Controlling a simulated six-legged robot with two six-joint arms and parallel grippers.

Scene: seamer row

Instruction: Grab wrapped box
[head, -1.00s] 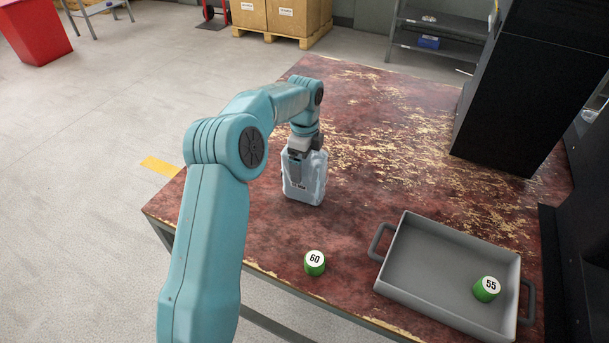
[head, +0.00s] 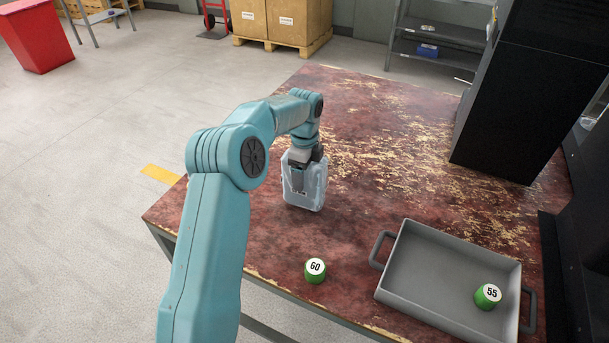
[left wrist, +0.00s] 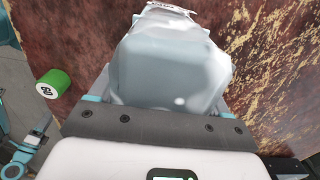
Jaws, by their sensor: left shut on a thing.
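The wrapped box (head: 306,182) is a pale blue-white block in crinkled clear wrap, upright on the worn red table. In the left wrist view the wrapped box (left wrist: 170,65) fills the space between the fingers, with some dark print at its far end. My left gripper (head: 300,178) reaches down over it from above and is shut on it. In the left wrist view the left gripper's (left wrist: 158,90) fingers lie along both sides of the box. I cannot tell whether the box's base touches the table.
A green cylinder marked 60 (head: 315,270) stands near the table's front edge. A grey tray (head: 420,295) with handles holds a green cylinder marked 55 (head: 487,296). A tall black block (head: 505,110) stands at the right. The table (head: 370,120) behind the box is clear.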

